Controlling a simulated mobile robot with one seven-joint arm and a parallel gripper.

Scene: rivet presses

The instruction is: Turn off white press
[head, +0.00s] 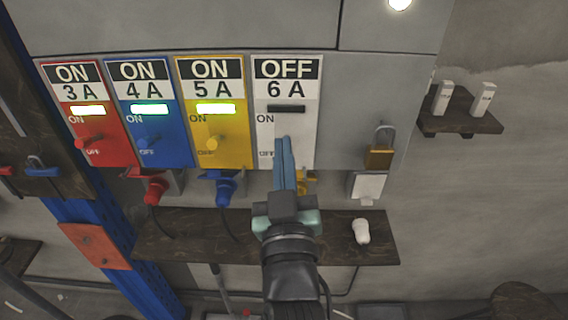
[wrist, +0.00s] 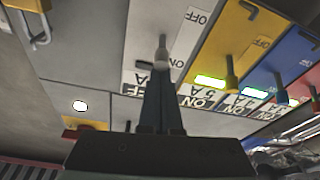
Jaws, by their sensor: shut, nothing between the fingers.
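The white press panel (head: 300,140) is at the right of a row of switch panels. Its sign reads OFF 6A and its indicator (head: 287,108) is dark.
Red (head: 103,125), blue (head: 145,120) and yellow (head: 213,120) panels with protruding knobs stand left. A brass padlock (head: 379,157) hangs at right. Below are coloured plugs and a dark shelf (head: 180,240) with a white plug (head: 361,231). Another shelf (head: 460,122) is at right.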

